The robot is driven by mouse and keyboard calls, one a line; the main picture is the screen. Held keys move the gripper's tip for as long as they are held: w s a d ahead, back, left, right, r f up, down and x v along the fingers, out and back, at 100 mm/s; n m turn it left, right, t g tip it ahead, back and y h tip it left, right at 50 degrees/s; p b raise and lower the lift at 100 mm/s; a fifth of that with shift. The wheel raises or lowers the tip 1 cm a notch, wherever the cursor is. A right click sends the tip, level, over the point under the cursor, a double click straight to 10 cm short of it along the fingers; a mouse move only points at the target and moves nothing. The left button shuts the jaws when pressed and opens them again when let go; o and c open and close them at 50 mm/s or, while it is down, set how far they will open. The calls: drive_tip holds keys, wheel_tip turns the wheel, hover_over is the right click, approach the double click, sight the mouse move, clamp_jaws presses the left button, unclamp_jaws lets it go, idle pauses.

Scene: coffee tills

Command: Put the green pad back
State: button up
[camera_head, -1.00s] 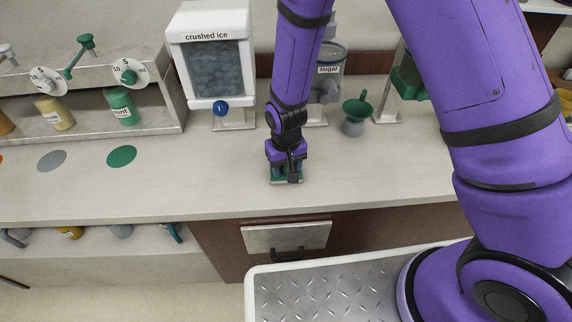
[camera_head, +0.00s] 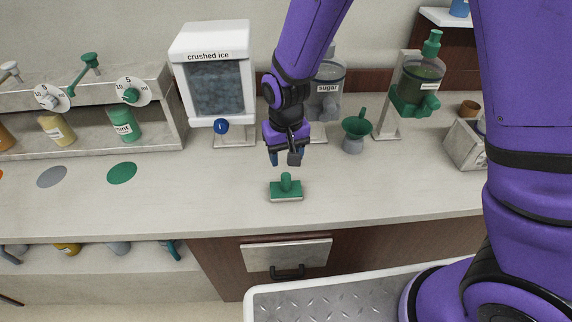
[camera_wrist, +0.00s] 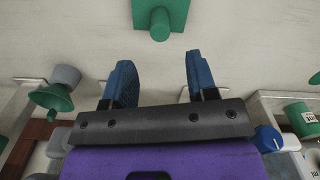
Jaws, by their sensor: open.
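The green pad (camera_head: 286,188) has a flat base and an upright knob handle. It lies on the counter near its front edge, and in the wrist view it shows at the top (camera_wrist: 158,18), partly cut off. My gripper (camera_head: 286,160) is open and empty, above and behind the pad and apart from it. Its two blue fingers (camera_wrist: 160,82) are spread wide in the wrist view with bare counter between them.
A green disc (camera_head: 122,173) and a grey disc (camera_head: 52,177) mark the counter at left. The crushed ice dispenser (camera_head: 215,85), sugar dispenser (camera_head: 328,90) and green funnel (camera_head: 356,130) stand behind. A drawer (camera_head: 287,254) is below. Counter around the pad is clear.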

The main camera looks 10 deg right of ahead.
drive_tip(key=shift+d+r, duration=0.1)
drive_tip(key=shift+r, duration=0.65)
drive_tip(key=s+d+r+m+t+y, duration=0.1)
drive_tip(key=s+d+r, duration=0.1)
drive_tip(key=d+r, duration=0.55)
drive_tip(key=s+d+r+t, duration=0.1)
drive_tip(key=d+r, duration=0.4)
drive_tip(key=r, duration=0.6)
drive_tip(key=s+d+r+t, duration=0.1)
drive_tip(key=s+d+r, duration=0.4)
drive_tip(key=s+d, duration=0.1)
drive_tip(key=s+d+r+m+t+h, duration=0.1)
drive_tip(key=s+d+r+t, duration=0.1)
drive_tip(key=s+d+r, duration=0.3)
drive_tip(key=shift+s+d+m, duration=0.3)
drive_tip(key=shift+s+d, duration=0.15)
drive_tip(key=shift+s, duration=1.8)
